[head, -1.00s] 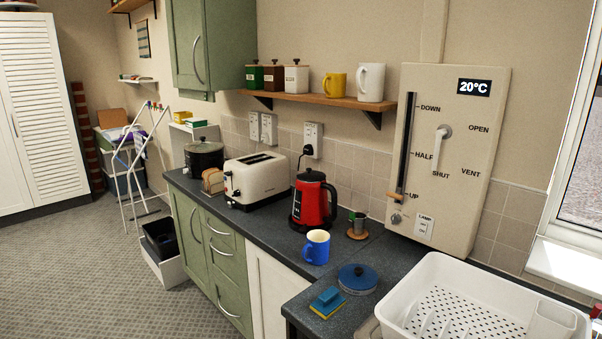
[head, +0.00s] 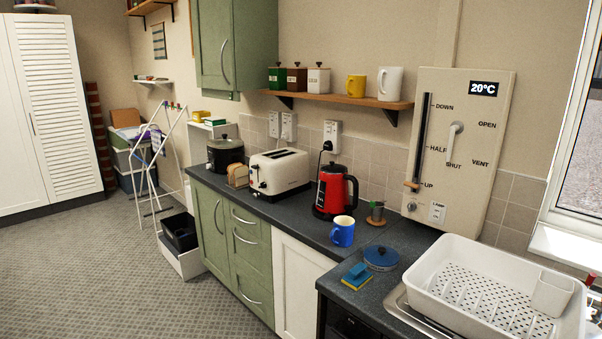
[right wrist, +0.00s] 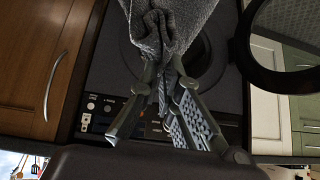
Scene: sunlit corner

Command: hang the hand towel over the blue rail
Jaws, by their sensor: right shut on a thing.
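A grey hand towel (right wrist: 172,28) hangs bunched in my right gripper (right wrist: 165,78) in the right wrist view. The two fingers are shut on its gathered part, and the cloth spreads out toward the top edge. The towel and both grippers are out of the head view. A white folding airer (head: 170,131) stands at the far left end of the counter in the head view. Small coloured parts show at its top, but they are too small to tell which is the blue rail. My left gripper is not in view.
A counter (head: 290,215) runs along the wall with a toaster (head: 278,172), red kettle (head: 333,190) and blue mug (head: 342,232). A black box in a white tray (head: 183,262) sits on the floor before the airer. The grey floor (head: 110,270) at left is open.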

